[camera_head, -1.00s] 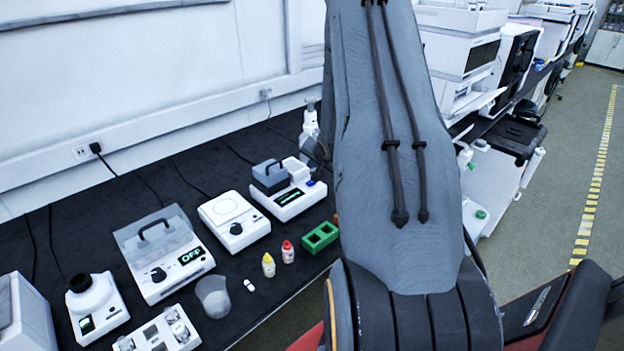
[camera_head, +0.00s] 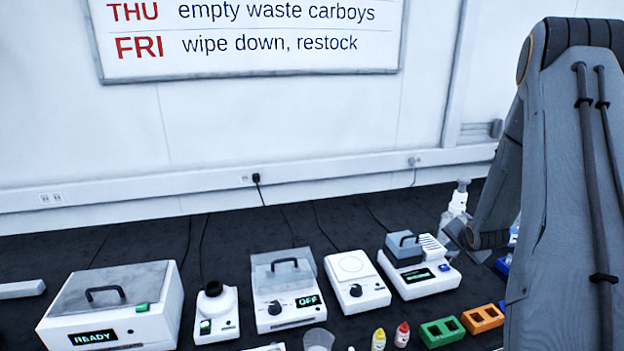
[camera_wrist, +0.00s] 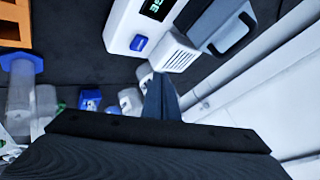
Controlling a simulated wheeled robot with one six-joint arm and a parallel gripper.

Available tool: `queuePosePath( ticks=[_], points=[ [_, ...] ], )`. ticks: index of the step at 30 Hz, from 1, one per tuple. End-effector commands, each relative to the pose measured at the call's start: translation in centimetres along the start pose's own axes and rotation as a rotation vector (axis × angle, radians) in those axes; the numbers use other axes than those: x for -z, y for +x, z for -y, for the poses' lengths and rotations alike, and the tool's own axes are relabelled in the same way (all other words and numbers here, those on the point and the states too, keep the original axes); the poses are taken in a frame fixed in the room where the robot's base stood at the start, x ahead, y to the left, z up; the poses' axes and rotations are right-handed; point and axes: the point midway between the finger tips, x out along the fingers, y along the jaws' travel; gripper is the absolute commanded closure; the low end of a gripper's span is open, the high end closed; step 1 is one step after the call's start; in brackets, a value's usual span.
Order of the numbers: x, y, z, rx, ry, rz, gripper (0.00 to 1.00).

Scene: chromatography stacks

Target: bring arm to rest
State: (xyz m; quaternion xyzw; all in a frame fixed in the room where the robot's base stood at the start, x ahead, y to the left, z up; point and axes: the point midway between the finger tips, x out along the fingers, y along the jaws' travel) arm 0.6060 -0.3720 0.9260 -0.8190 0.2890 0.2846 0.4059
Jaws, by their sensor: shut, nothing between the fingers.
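My arm fills the right side of the head view, with a bent joint at the top right and a link reaching down toward the bench. In the wrist view my gripper (camera_wrist: 160,92) shows as a narrow dark grey wedge, its fingers closed together with nothing between them. It hangs near a white instrument with a lit display (camera_wrist: 148,28). The same instrument, with a grey handled lid, stands in the head view (camera_head: 420,275) to the left of my arm. I cannot tell how far the fingertips are from the bench.
Several white instruments line the black bench, including one reading READY (camera_head: 112,310). Green (camera_head: 442,331) and orange (camera_head: 482,318) racks and two small dropper bottles sit at the front.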

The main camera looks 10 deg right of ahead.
Motion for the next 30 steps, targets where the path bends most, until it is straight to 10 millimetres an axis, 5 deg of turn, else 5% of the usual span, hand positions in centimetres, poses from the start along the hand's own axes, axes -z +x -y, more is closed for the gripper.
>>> queuePosePath(
  ticks=[5, 9, 15, 24, 30],
  points=[
    [-3.2, -2.3, 3.3, -0.039, -0.124, 0.053, 1.00],
    [-8.8, -6.6, 6.6, -0.094, -0.310, 0.150, 1.00],
    [-17.8, -14.4, 8.9, -0.143, -0.588, 0.327, 1.00],
    [-29.7, -26.0, 7.1, -0.130, -0.951, 0.607, 1.00],
    [-32.7, -29.4, 5.7, -0.111, -1.053, 0.697, 1.00]
  ],
)
